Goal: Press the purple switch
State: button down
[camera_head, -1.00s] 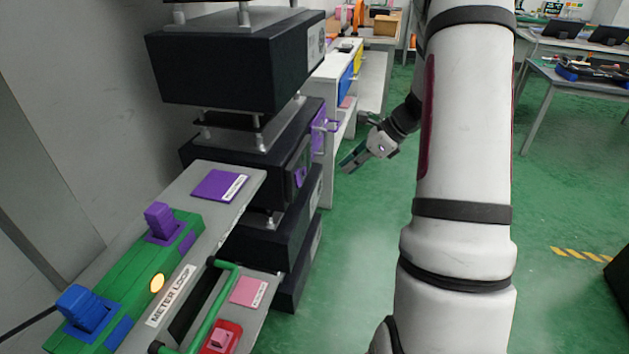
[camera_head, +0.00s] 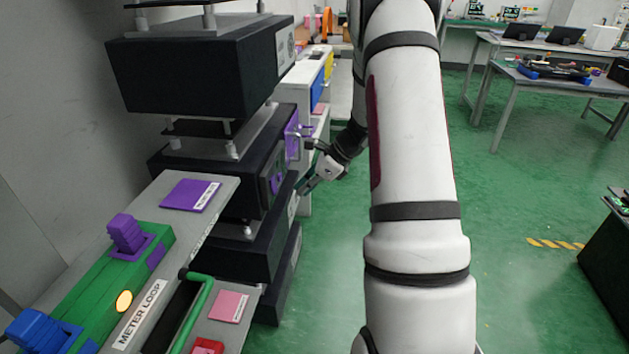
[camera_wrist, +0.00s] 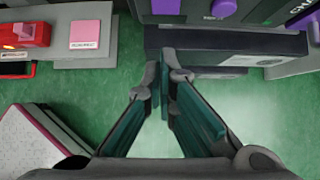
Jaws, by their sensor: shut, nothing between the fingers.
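A purple switch (camera_head: 125,237) stands up from a green box (camera_head: 95,290) on the grey panel at the lower left of the head view. My gripper (camera_head: 308,186) is to the right of that panel and farther off, beside the stacked black boxes. It is shut and empty; in the wrist view its fingers (camera_wrist: 168,78) come together over the green floor. A round purple knob (camera_wrist: 222,8) shows at the top of the wrist view, beyond the fingertips. The green box's purple switch is not recognizable there.
A blue switch (camera_head: 42,330) stands on the same green box, with a round yellow light between. A green handle (camera_head: 195,315) and pink plate (camera_head: 228,306) are beside it. Stacked black boxes (camera_head: 205,65) rise behind. Green floor on the right is open, with tables at the back.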

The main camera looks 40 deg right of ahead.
aim_at(274, 185)
jog(key=shift+w+a+f+b, duration=0.2)
jog(key=shift+w+a+f, duration=0.1)
jog(key=shift+w+a, duration=0.5)
jog(key=shift+w+a+f+b, duration=0.25)
jog(key=shift+w+a, duration=0.3)
jog(key=shift+w, duration=0.4)
jog(key=shift+w+a+f, duration=0.2)
jog(key=shift+w+a, duration=0.05)
jog(key=shift+w, duration=0.05)
jog(key=shift+r, duration=0.1)
